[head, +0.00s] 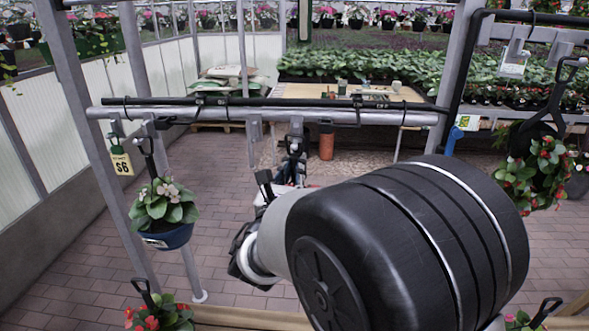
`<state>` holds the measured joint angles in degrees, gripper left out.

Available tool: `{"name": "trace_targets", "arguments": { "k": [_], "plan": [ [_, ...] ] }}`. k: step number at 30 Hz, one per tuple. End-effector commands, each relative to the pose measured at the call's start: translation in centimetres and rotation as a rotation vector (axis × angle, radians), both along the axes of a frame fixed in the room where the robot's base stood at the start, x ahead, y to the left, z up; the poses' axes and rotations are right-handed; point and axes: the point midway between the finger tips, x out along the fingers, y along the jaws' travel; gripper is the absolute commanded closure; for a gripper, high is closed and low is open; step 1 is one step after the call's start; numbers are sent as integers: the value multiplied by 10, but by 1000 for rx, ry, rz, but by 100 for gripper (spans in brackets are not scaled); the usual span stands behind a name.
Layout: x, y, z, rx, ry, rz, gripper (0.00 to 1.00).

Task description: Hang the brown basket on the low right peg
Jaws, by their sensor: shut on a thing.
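My gripper (291,168) shows only in part, small and dark, below the middle of the lower rail (230,115). It is shut on what looks like a dark hanger (294,145), whose top is close to a peg; I cannot tell whether they touch. My arm's large black joint covers much of the view. I cannot make out the brown basket; its body may be hidden behind my arm.
A blue basket (168,237) with pale flowers hangs at the left. A red-flowered basket (540,170) hangs at the right from a higher rail. More plants stand at the bottom edge. Grey posts (85,130) flank the rail; a table (300,90) stands behind.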

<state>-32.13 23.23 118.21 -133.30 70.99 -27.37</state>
Motion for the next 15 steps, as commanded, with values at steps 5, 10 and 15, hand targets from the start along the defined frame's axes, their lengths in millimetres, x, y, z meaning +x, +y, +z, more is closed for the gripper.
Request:
{"name": "trace_targets", "arguments": {
  "k": [5,10,15],
  "plan": [
    [0,0,5,2,-10,0,100],
    [5,0,5,3,-11,0,100],
    [12,0,4,3,-10,0,100]
  ]
}}
